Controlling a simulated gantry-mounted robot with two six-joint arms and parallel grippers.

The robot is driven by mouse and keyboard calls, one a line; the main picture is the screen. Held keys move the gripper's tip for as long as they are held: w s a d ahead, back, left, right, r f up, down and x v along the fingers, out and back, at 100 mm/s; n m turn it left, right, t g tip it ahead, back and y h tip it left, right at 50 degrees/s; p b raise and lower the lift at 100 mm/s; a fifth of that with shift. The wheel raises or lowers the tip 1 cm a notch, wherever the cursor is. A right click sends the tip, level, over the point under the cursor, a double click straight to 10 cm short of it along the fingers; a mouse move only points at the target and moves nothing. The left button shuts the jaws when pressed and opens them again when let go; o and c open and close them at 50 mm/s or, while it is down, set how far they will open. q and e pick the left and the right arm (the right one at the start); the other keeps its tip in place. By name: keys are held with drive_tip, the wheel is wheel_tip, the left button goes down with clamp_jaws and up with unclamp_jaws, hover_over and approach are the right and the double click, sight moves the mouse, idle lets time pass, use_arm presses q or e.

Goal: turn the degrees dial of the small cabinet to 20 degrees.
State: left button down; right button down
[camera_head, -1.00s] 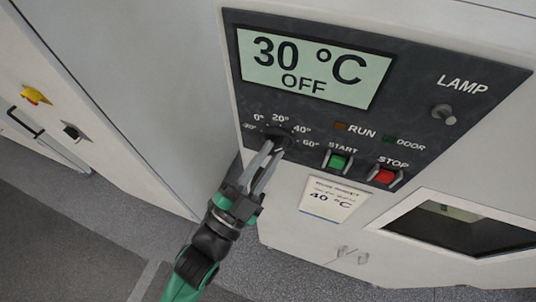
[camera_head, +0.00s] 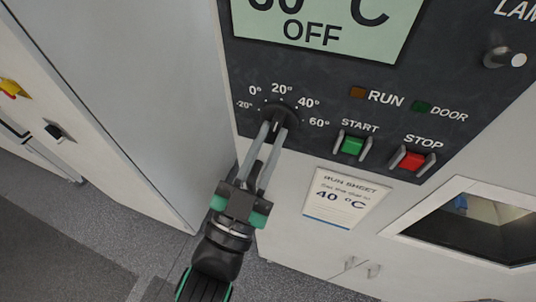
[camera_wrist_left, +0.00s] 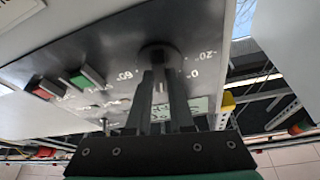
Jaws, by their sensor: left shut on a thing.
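The degrees dial (camera_head: 281,112) is a dark round knob on the dark control panel (camera_head: 240,70) of the small cabinet. Its printed scale runs from -20° through 0°, 20° and 40° to 60°. My left gripper (camera_head: 274,128) reaches up from below, its two grey fingers shut on the dial. In the left wrist view the dial (camera_wrist_left: 158,52) sits between the fingertips (camera_wrist_left: 160,72), with a small white mark showing between the fingers. I cannot tell surely which number the dial points at. My right gripper is not in view.
Right of the dial are a green START button (camera_head: 352,145) and a red STOP button (camera_head: 411,160), between metal guards. A display (camera_head: 340,30), cut off at the top, shows OFF. A run sheet (camera_head: 340,198) reads 40 °C. A lamp switch (camera_head: 498,57) is at upper right.

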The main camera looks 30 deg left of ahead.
use_arm(q)
drive_tip(key=shift+n+y+b, duration=1.2)
drive_tip(key=shift+n+b, duration=0.25)
drive_tip(key=shift+n, duration=0.35)
drive_tip(key=c, duration=0.8)
unclamp_jaws()
drive_tip(key=shift+d, duration=0.1)
